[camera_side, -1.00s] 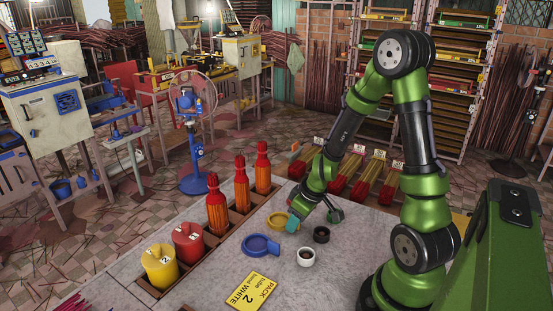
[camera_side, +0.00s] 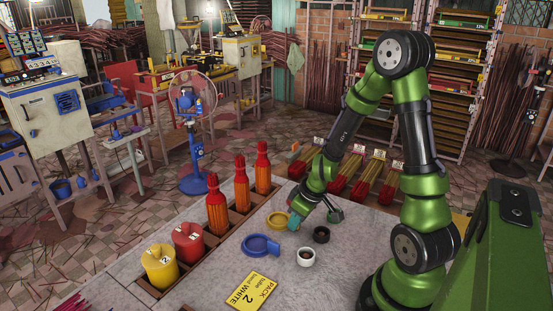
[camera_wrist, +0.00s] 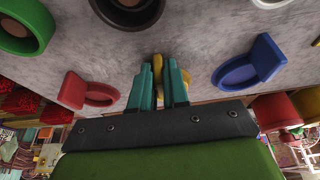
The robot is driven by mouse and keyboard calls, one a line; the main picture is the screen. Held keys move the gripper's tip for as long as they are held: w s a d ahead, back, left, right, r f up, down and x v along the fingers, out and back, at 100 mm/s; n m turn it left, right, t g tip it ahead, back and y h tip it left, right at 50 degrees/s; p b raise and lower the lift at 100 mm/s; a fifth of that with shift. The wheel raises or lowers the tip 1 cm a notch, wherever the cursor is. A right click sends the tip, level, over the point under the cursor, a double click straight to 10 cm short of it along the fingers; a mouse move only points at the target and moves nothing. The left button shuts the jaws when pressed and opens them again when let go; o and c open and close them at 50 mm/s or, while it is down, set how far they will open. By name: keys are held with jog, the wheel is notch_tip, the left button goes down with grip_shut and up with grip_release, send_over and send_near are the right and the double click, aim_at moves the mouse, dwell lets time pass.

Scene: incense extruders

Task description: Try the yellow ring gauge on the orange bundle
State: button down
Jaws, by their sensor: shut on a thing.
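My gripper (camera_wrist: 158,88) has teal fingers and is shut on the handle side of the yellow ring gauge (camera_side: 278,221), low over the grey table. The gauge also shows between and beyond the fingers in the wrist view (camera_wrist: 158,66), mostly hidden by them. I cannot tell whether it touches the table. Three orange bundles with red tops stand upright in a slotted rack left of my gripper: a near one (camera_side: 216,208), a middle one (camera_side: 241,188) and a far one (camera_side: 263,172). The gauge is apart from all of them.
A blue ring gauge (camera_side: 260,246) lies left of my gripper, and a red one (camera_wrist: 88,92) shows in the wrist view. A black cup (camera_side: 321,234) and a white cup (camera_side: 306,257) stand nearby. Red (camera_side: 188,243) and yellow (camera_side: 160,266) tubs stand at the rack's near end.

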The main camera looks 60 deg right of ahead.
jog(key=shift+r, duration=2.55)
jog(key=shift+r, duration=0.2)
notch_tip(320, 180, up, 20)
jog(key=w+d+n+y, duration=0.15)
jog(key=w+n, duration=0.25)
jog(key=w, duration=0.9)
notch_tip(320, 180, down, 7)
jog(key=shift+d, duration=0.2)
jog(key=shift+w+f, duration=0.1)
jog(key=shift+f, duration=0.05)
